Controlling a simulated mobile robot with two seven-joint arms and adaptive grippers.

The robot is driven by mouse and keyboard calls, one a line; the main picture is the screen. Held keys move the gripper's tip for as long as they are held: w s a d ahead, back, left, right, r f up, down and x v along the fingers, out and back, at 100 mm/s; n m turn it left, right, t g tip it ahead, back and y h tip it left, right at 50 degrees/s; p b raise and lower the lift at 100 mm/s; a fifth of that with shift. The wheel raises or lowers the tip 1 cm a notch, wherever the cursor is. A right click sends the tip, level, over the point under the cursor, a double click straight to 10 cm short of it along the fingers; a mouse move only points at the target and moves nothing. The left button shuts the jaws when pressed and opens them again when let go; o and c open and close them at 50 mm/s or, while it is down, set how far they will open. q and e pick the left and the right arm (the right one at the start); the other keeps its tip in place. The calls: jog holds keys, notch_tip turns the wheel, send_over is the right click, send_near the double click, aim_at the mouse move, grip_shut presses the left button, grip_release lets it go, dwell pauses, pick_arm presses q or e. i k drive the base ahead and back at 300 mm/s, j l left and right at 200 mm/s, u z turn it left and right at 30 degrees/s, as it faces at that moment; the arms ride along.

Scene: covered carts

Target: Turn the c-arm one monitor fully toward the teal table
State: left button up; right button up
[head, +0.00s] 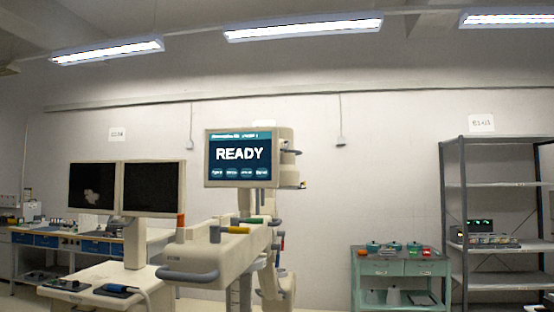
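A monitor (241,160) with a lit blue screen reading READY faces me from the C-arm unit. It stands above the beige cart body (224,252), near the middle of the head view. A grey bumper or handle (187,276) runs along the cart's front left. The teal table (400,268) stands against the wall to the right, with small pots and red and green items on top. Neither of my grippers is in view.
A white cart (112,275) with two dark monitors (124,187) stands left of the C-arm. A blue-drawered workbench (50,240) is behind it. Grey shelving (463,190) stands at the right. A gap separates the C-arm from the teal table.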

aim_at(245, 159)
jog(key=l, duration=0.3)
jog(key=k+l, duration=0.1)
jog(key=l, duration=0.2)
jog(key=i+l, duration=0.95)
jog(key=l, duration=0.15)
jog(key=i+l, duration=1)
